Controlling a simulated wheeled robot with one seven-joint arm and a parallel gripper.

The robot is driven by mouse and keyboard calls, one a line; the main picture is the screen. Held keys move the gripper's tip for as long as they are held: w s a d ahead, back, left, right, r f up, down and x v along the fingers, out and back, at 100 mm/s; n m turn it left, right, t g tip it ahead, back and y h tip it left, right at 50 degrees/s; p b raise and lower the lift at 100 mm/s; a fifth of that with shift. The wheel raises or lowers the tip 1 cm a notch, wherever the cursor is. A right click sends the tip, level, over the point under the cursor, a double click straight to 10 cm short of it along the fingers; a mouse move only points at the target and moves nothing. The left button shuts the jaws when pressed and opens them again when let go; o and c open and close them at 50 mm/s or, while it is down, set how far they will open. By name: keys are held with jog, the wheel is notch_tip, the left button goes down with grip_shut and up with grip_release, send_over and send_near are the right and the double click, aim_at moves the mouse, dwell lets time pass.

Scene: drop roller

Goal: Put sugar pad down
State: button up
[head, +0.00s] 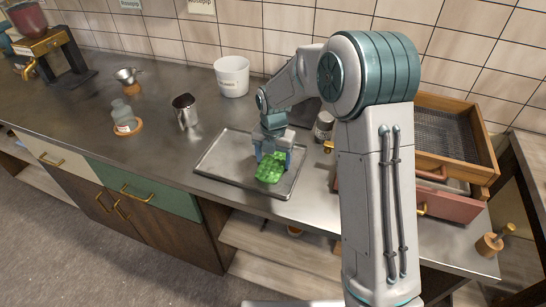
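The sugar pad, a bright green piece with a grid-like surface (269,172), is over the front middle of a shallow metal tray (220,166) on the counter. My gripper (273,158) points down from above, with a finger at each side of the pad's far part, and appears shut on it. The pad's near part sticks out in front of the fingers. Whether the pad touches the tray floor cannot be told. My arm comes from the right and covers part of the counter behind.
A white bucket (232,77), metal pitcher (185,111), glass bottle (123,115) and small metal cup (127,76) stand left of and behind the tray. A jar (324,126) stands to its right, near a wooden drawer unit (455,150). The tray's left part is bare.

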aim_at(274, 162)
jog(key=shift+o, duration=1.2)
notch_tip(274, 162, up, 12)
jog(key=s+d+r+m+t, duration=0.2)
jog(key=s+d+r+m, duration=0.3)
jog(key=s+d+m, duration=0.65)
jog(key=s+d+f+m+t, duration=0.1)
jog(key=s+d+f+m, duration=0.1)
jog(key=s+m, duration=1.2)
jog(key=shift+d+m, duration=0.7)
jog(key=shift+m, duration=2.55)
